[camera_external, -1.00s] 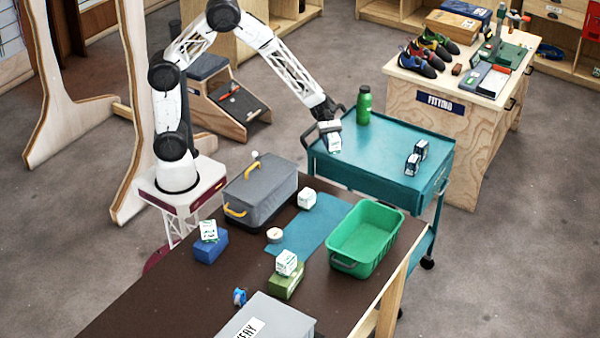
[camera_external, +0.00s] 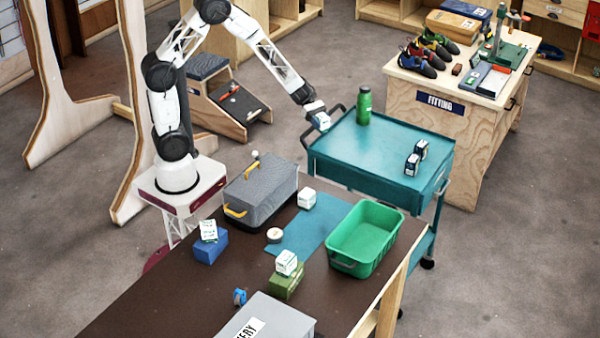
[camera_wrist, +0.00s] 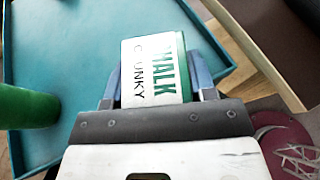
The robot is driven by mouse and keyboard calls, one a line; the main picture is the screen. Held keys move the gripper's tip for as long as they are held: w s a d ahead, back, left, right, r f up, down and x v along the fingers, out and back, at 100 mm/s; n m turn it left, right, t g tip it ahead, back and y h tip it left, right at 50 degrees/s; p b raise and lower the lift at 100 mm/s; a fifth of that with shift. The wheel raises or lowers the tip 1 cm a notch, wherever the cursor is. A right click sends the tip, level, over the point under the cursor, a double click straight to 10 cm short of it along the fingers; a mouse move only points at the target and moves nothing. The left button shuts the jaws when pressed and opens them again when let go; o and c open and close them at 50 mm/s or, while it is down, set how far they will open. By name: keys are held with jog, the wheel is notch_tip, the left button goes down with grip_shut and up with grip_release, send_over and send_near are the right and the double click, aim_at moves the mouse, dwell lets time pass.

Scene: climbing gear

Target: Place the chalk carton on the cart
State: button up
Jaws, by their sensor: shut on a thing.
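My gripper (camera_external: 318,115) is shut on a white and green chalk carton (camera_external: 321,121). In the wrist view the carton (camera_wrist: 155,70) sits between the two finger pads, and its label reads "CHALK CHUNKY". My gripper holds it tilted, at the left edge of the teal cart (camera_external: 365,152), close to the handle. In the wrist view the cart top (camera_wrist: 60,40) fills the left and upper part, and the carton overlaps its edge. Whether the carton touches the cart cannot be told.
A green bottle (camera_external: 364,106) stands on the cart near my gripper. The middle of the cart top is clear. The brown table in front holds a green bin (camera_external: 366,238), a grey case (camera_external: 260,190) and several cartons.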

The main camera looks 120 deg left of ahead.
dwell(0.4)
jog(key=w+a, duration=0.3)
jog(key=w+a+f, duration=0.1)
jog(key=w+a, duration=0.2)
jog(key=w, duration=0.1)
jog(key=w+a, duration=0.4)
jog(key=shift+w+f, duration=0.15)
jog(key=shift+f, duration=0.05)
dwell(0.3)
jog(key=shift+w+a+f, duration=0.1)
jog(key=shift+w+a, duration=0.2)
jog(key=shift+w, duration=0.05)
jog(key=shift+f, duration=1.7)
jog(key=shift+f, duration=0.1)
jog(key=o, duration=0.9)
jog(key=shift+o, duration=0.2)
